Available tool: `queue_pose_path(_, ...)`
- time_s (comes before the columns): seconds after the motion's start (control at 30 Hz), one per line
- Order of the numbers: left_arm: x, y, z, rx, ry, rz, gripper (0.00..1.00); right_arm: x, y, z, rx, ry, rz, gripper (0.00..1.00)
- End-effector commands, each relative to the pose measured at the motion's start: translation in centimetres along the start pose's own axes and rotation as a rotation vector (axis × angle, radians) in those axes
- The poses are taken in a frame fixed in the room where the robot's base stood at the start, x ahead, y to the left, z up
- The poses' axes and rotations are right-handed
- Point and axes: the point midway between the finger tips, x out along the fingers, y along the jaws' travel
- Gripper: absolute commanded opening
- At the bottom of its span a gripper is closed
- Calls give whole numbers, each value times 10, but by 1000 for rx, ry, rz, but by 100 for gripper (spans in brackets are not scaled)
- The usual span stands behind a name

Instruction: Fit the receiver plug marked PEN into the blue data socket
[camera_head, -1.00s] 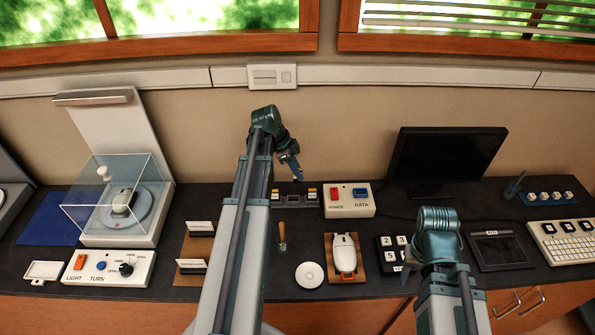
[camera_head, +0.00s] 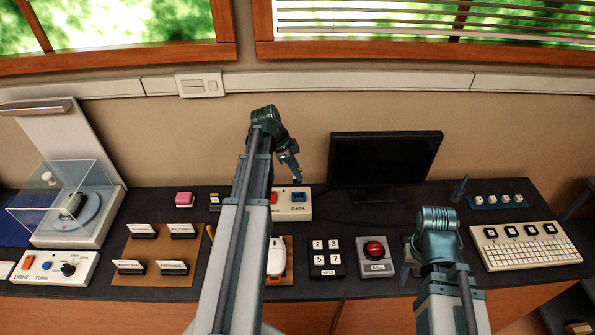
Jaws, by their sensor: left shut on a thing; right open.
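The blue data socket (camera_head: 298,196) is on the white box (camera_head: 290,211) labelled DATA, beside a red switch (camera_head: 274,198). My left gripper (camera_head: 296,178) appears just above and behind the socket in the head view, pointing down. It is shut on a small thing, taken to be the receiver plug. The plug is too small and hidden to make out, and no PEN marking can be read. I cannot tell the height of the gripper over the box. My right arm's wrist (camera_head: 437,225) is at the right; its gripper fingers are hidden beneath it.
A dark monitor (camera_head: 385,160) stands right of the box. In front are a white mouse-like device (camera_head: 276,258), number blocks (camera_head: 326,258) and a red button (camera_head: 374,249). A pink block (camera_head: 184,199) and a card board (camera_head: 150,252) lie left. A keyboard (camera_head: 525,246) is far right.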

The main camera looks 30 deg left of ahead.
Motion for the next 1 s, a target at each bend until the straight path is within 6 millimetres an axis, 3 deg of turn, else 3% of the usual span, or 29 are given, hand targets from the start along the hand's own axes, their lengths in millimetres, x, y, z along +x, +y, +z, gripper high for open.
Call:
queue_pose_path(0.47, 7, 0, 3, 0, 0, 0, 0, 7, -1, 0, 0, 0, 0, 50)
queue_pose_path(1.0, 50, 0, 21, 0, 0, 0, 0, 54, -5, -3, 0, 0, 0, 50)
